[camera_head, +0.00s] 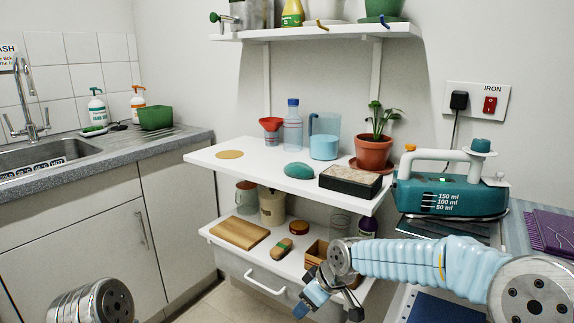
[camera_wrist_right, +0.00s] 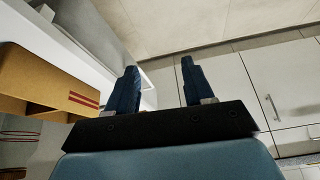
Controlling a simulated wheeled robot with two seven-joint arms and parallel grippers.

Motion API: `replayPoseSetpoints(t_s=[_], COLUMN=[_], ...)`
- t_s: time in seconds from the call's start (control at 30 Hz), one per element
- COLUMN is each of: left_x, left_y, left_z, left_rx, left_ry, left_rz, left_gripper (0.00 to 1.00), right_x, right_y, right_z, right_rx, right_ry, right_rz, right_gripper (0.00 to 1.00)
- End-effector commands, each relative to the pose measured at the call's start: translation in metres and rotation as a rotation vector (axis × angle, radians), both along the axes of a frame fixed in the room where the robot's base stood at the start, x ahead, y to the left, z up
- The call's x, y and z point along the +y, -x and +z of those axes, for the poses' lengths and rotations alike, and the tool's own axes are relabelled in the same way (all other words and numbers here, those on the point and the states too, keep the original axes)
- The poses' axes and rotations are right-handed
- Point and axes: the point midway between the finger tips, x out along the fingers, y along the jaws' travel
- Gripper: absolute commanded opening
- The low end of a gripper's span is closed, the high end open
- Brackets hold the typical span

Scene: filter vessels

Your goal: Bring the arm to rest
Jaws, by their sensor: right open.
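My right arm (camera_head: 400,258) reaches in from the right in the head view, in front of the shelf unit. Its right gripper (camera_head: 328,306) hangs low, pointing down, at the front of the lower shelf. In the right wrist view the two dark blue fingers (camera_wrist_right: 159,78) are apart with nothing between them. A grey joint of my left arm (camera_head: 92,303) shows at the bottom left; the left gripper is out of view.
A wooden box (camera_head: 317,254) stands close to the right gripper, also in the wrist view (camera_wrist_right: 45,82). Open floor lies left.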

Motion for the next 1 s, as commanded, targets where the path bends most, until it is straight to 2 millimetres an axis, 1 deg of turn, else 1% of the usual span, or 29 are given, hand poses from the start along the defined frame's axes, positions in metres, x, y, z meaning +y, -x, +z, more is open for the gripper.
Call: replayPoseSetpoints(t_s=[0.03, 0.07, 0.1, 0.13, 0.17, 0.2, 0.27, 0.3, 0.37, 0.4, 0.5, 0.6, 0.7, 1.0], left_x=[0.0, 0.0, 0.0, 0.0, 0.0, 0.0, 0.0, 0.0, 0.0, 0.0, 0.0, 0.0, 0.0, 0.0], left_y=[0.0, 0.0, 0.0, 0.0, 0.0, 0.0, 0.0, 0.0, 0.0, 0.0, 0.0, 0.0, 0.0, 0.0], left_z=[0.0, 0.0, 0.0, 0.0, 0.0, 0.0, 0.0, 0.0, 0.0, 0.0, 0.0, 0.0, 0.0, 0.0], left_rx=[0.0, 0.0, 0.0, 0.0, 0.0, 0.0, 0.0, 0.0, 0.0, 0.0, 0.0, 0.0, 0.0, 0.0], left_ry=[0.0, 0.0, 0.0, 0.0, 0.0, 0.0, 0.0, 0.0, 0.0, 0.0, 0.0, 0.0, 0.0, 0.0], left_rz=[0.0, 0.0, 0.0, 0.0, 0.0, 0.0, 0.0, 0.0, 0.0, 0.0, 0.0, 0.0, 0.0, 0.0], left_gripper=[0.57, 0.57, 0.57, 0.57, 0.57, 0.57, 0.57, 0.57, 0.57, 0.57, 0.57, 0.57, 0.57, 0.57], right_x=[-0.003, -0.006, -0.009, -0.011, -0.014, -0.019, -0.026, -0.031, -0.038, -0.042, -0.05, -0.054, -0.056, -0.056], right_y=[0.012, 0.02, 0.032, 0.044, 0.057, 0.076, 0.107, 0.13, 0.162, 0.182, 0.221, 0.243, 0.25, 0.249], right_z=[-0.049, -0.074, -0.107, -0.131, -0.154, -0.183, -0.221, -0.242, -0.267, -0.28, -0.299, -0.307, -0.309, -0.309], right_rx=[0.073, 0.108, 0.157, 0.195, 0.232, 0.282, 0.352, 0.395, 0.454, 0.486, 0.544, 0.573, 0.58, 0.577], right_ry=[-0.026, -0.045, -0.069, -0.086, -0.102, -0.121, -0.144, -0.155, -0.166, -0.171, -0.174, -0.172, -0.173, -0.173], right_rz=[-0.063, -0.108, -0.171, -0.221, -0.272, -0.345, -0.456, -0.528, -0.631, -0.692, -0.814, -0.883, -0.908, -0.907], right_gripper=[0.52, 0.52, 0.52, 0.52, 0.52, 0.52, 0.52, 0.52, 0.52, 0.52, 0.52, 0.52, 0.52, 0.52])
